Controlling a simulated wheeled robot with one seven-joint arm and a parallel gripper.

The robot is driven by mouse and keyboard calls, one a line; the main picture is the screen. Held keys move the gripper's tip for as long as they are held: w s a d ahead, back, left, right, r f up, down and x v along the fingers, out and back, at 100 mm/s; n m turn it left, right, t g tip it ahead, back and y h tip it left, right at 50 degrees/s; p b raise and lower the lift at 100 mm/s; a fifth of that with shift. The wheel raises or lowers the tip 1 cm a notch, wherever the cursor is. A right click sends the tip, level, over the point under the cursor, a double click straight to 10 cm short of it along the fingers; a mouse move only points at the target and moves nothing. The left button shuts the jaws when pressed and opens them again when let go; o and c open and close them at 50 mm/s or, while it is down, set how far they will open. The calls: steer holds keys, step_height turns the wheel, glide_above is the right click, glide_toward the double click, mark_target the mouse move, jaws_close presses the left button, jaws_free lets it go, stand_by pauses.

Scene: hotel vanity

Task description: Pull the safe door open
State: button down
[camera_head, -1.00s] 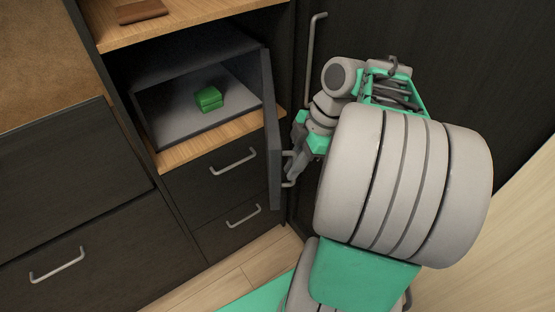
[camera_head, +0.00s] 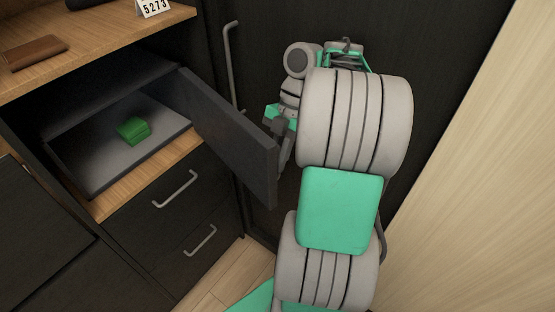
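The dark grey safe (camera_head: 72,139) sits in an open compartment of the cabinet at the left. Its door (camera_head: 232,132) stands open, swung outward to the right, and its inner face shows. A green block-like item (camera_head: 133,130) lies inside on the safe floor. My gripper (camera_head: 280,153) is behind the door's outer side, near its free edge. The door hides the fingertips and any handle there, so I cannot tell whether the fingers are shut or touching it.
Two drawers with bar handles (camera_head: 176,189) are below the safe. A brown wallet-like item (camera_head: 36,54) and a white number card (camera_head: 154,7) rest on the wooden top. A tall dark panel with a long handle (camera_head: 231,67) is behind my arm. A pale wall (camera_head: 480,150) stands at the right.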

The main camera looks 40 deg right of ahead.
mark_target(277, 160)
steer(key=c, duration=1.5)
jaws_free()
step_height(277, 160, up, 3)
steer(key=p, duration=0.2)
steer(key=shift+r+p, duration=0.2)
steer(key=shift+p, duration=0.1)
steer(key=shift+o, duration=0.3)
steer(key=s+r+p, duration=0.1)
steer(key=s+a+r+p, duration=0.1)
steer(key=r, duration=0.1)
steer(key=s+r+p, duration=0.1)
steer(key=r, duration=0.1)
steer(key=shift+a+r, duration=0.25)
steer(key=shift+a, duration=0.05)
steer(key=s+a+r+p, duration=0.1)
steer(key=s, duration=0.2)
steer(key=s+a+r+p, duration=0.1)
steer(key=s+r, duration=0.1)
steer(key=s, duration=0.1)
steer(key=s+a+r+p, duration=0.1)
steer(key=s+a, duration=0.1)
steer(key=s, duration=0.2)
steer(key=shift+a+r, duration=0.1)
steer(key=shift+r, duration=0.05)
steer(key=shift+c, duration=0.3)
steer(key=shift+w, duration=0.15)
